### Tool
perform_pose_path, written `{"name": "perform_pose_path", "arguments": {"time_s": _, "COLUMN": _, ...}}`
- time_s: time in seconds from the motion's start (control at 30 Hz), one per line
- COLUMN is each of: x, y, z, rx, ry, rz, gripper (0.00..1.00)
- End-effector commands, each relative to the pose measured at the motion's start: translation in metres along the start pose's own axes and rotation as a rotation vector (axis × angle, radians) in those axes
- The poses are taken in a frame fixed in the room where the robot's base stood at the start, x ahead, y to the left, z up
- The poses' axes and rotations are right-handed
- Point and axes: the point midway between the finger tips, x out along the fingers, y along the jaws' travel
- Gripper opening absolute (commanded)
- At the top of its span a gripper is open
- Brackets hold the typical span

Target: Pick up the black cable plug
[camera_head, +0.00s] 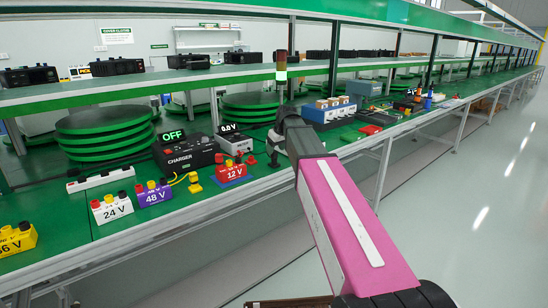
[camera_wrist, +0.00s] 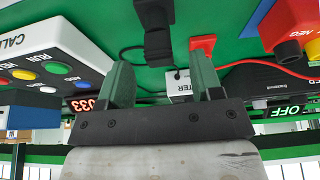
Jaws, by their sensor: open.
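The black cable plug (camera_wrist: 157,42) shows at the top middle of the wrist view, over the green work surface, with a thin black cable curving off to the left. My gripper (camera_wrist: 160,68) is open, with one green finger on each side of the plug's near end in the picture. I cannot tell whether the fingers reach down around the plug or stay short of it. In the head view I cannot make out the plug. My gripper's fingers are hidden there behind my pink arm.
The wrist view shows a white button box (camera_wrist: 45,55) at left, a red block (camera_wrist: 203,44) and red terminals (camera_wrist: 292,25) at right. In the head view, the black charger (camera_head: 187,153), red 12 V battery (camera_head: 231,173) and blue box (camera_head: 328,112) crowd the green bench.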

Motion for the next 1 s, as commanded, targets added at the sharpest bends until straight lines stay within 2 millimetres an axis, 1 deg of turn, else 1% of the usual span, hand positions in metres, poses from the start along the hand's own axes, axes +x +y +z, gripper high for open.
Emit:
{"name": "perform_pose_path", "arguments": {"time_s": 0.2, "x": 0.030, "y": 0.001, "z": 0.000, "rx": 0.000, "ry": -0.001, "rz": -0.001, "gripper": 0.60}}
{"name": "perform_pose_path", "arguments": {"time_s": 0.3, "x": 0.039, "y": 0.001, "z": 0.000, "rx": 0.000, "ry": -0.001, "rz": 0.000, "gripper": 0.60}}
{"name": "perform_pose_path", "arguments": {"time_s": 0.53, "x": 0.041, "y": 0.001, "z": 0.001, "rx": 0.000, "ry": 0.000, "rz": 0.000, "gripper": 0.60}}
{"name": "perform_pose_path", "arguments": {"time_s": 0.57, "x": 0.041, "y": 0.001, "z": 0.001, "rx": 0.000, "ry": 0.000, "rz": 0.000, "gripper": 0.53}}
{"name": "perform_pose_path", "arguments": {"time_s": 0.6, "x": 0.041, "y": 0.001, "z": 0.001, "rx": 0.000, "ry": 0.000, "rz": 0.000, "gripper": 0.40}}
{"name": "perform_pose_path", "arguments": {"time_s": 0.7, "x": 0.040, "y": 0.001, "z": 0.001, "rx": 0.000, "ry": 0.000, "rz": 0.000, "gripper": 0.11}}
{"name": "perform_pose_path", "arguments": {"time_s": 1.0, "x": 0.040, "y": 0.001, "z": 0.000, "rx": 0.000, "ry": 0.000, "rz": 0.000, "gripper": 0.11}}
